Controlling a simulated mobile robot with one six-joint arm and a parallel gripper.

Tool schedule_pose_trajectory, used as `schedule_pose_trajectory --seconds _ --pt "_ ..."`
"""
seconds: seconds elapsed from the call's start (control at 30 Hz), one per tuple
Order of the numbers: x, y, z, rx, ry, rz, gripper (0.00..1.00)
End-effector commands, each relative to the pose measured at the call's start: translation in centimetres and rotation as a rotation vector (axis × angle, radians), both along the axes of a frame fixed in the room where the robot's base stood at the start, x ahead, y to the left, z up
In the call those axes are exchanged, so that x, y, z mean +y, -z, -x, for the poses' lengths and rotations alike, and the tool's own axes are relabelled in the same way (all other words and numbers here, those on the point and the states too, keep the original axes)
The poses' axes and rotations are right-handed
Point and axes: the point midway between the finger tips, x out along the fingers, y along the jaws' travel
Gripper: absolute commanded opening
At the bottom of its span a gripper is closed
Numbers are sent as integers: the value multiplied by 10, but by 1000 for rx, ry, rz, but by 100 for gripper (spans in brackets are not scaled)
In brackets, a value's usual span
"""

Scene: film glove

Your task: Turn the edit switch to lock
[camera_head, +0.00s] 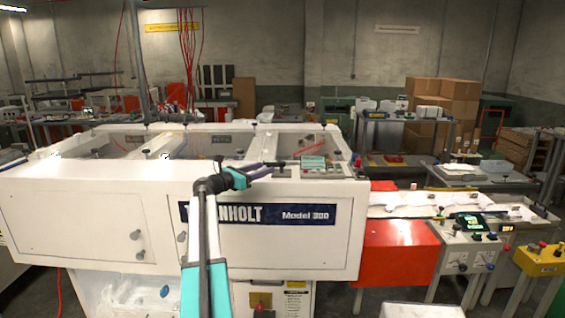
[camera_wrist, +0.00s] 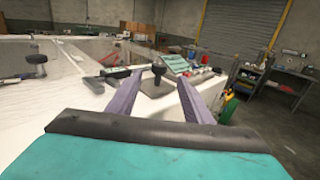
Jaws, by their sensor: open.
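A black knob (camera_wrist: 158,71) stands upright on a grey plate (camera_wrist: 156,91) on the white machine's top. No label is readable, so I cannot tell whether it is the edit switch or which way it is set. My gripper (camera_wrist: 160,80) is open, its two purple fingers reaching toward the knob, one to each side of it in the picture. I cannot tell whether they touch it.
The white machine (camera_head: 90,215) fills the left and middle. A green-and-white control panel (camera_head: 314,163) lies just beyond my gripper, with small coloured buttons beside it. Another black knob (camera_wrist: 37,62) is at the left. A red cabinet (camera_head: 398,250) stands right of the machine.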

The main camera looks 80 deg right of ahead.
Motion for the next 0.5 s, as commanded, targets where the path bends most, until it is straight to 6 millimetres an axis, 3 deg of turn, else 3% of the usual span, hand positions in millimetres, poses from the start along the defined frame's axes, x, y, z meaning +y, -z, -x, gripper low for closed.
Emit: schedule_pose_trajectory --seconds 0.5 --pt "-61 -2 46 -1 1 -1 46"
